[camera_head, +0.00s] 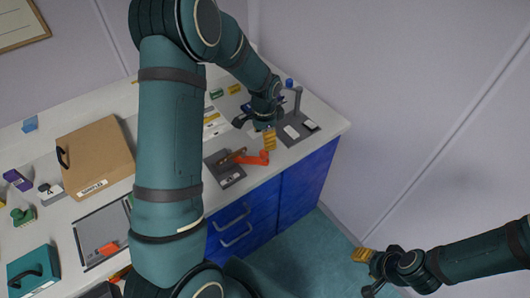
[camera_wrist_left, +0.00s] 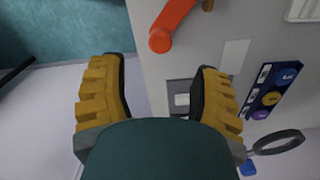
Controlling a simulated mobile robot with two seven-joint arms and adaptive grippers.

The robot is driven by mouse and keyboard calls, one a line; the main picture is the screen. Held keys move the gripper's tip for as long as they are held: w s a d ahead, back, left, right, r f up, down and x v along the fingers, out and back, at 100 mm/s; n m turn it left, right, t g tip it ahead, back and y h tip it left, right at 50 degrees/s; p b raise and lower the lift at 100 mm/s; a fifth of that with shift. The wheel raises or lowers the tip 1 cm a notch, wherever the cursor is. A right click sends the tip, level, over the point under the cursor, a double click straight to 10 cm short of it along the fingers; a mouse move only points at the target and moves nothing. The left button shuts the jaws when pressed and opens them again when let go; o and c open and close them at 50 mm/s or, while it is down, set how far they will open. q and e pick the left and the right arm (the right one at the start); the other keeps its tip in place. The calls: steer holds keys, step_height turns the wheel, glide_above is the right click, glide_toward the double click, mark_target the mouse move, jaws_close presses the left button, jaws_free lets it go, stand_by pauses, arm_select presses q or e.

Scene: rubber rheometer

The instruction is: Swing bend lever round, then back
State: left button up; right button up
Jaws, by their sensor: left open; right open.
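The bend lever (camera_head: 255,157) is an orange arm on a dark grey bending fixture (camera_head: 226,170) near the counter's front edge. Its orange end (camera_wrist_left: 168,28) also shows at the top of the left wrist view. My left gripper (camera_head: 269,140) is just behind and right of the lever's end, apart from it. In the left wrist view my left gripper (camera_wrist_left: 160,75) has its yellow fingers spread, with nothing held between them. My right gripper (camera_head: 365,257) is open and empty, low over the floor at right, far from the lever. Most of the fixture is outside the wrist view.
A grey plate (camera_head: 290,136) with a post stands right of my left gripper. A brown box (camera_head: 97,155), a framed tray (camera_head: 90,240) and a teal case (camera_head: 34,270) lie on the counter at left. Blue drawers (camera_head: 245,232) are below. The floor at right is clear.

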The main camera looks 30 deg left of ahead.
mark_target(264, 152)
arm_select(q)
step_height(264, 152, down, 8)
steer(key=shift+f, duration=0.15)
stand_by(0.3)
jaws_close()
